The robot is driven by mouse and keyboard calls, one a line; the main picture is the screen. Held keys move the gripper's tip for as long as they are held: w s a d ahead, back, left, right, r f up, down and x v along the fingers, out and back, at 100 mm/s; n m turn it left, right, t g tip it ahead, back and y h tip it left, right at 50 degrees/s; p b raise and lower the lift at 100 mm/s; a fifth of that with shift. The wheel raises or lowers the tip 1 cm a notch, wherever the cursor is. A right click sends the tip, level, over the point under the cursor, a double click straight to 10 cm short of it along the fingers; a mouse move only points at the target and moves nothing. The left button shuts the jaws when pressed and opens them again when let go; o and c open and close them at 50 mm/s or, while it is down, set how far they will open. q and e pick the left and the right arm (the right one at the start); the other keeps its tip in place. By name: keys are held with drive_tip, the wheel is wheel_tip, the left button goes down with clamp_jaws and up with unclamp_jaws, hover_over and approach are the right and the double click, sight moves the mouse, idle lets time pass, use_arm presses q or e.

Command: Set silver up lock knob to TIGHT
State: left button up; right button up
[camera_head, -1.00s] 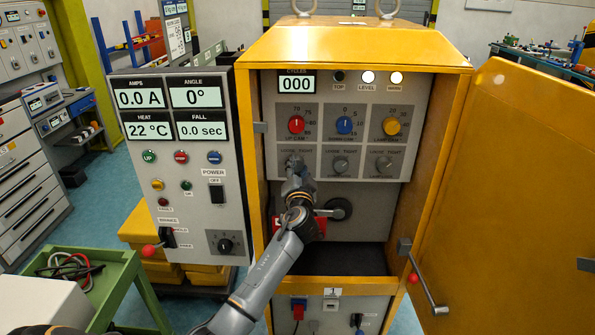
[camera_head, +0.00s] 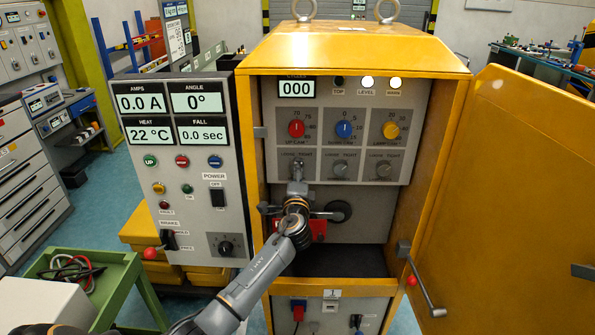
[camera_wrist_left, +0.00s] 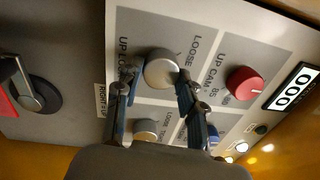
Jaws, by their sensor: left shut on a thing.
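The silver up lock knob (camera_wrist_left: 160,70) sits on the grey panel beside the LOOSE and UP LOCK lettering in the left wrist view. My left gripper (camera_wrist_left: 157,84) has a finger on either side of this knob and is shut on it. In the head view my left gripper (camera_head: 297,176) reaches up to the panel's lower left square and largely hides the knob. TIGHT is printed at the upper right of that square, LOOSE at the upper left. I cannot tell the knob's pointer direction. My right gripper is not in view.
Two more silver lock knobs (camera_head: 341,171) (camera_head: 383,170) stand to the right. Red (camera_head: 296,129), blue (camera_head: 344,129) and yellow (camera_head: 390,130) cam knobs are above. The yellow cabinet's side wall (camera_head: 254,165) is close on the left; its door (camera_head: 505,190) stands open on the right.

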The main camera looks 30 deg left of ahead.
use_arm(q)
drive_tip(key=shift+m, duration=0.6)
drive_tip(key=shift+f, duration=0.1)
drive_tip(key=o, duration=1.2)
drive_tip(key=shift+c, duration=0.2)
drive_tip(key=r+v, duration=0.1)
drive_tip(key=v, duration=1.1)
drive_tip(key=shift+f, duration=0.4)
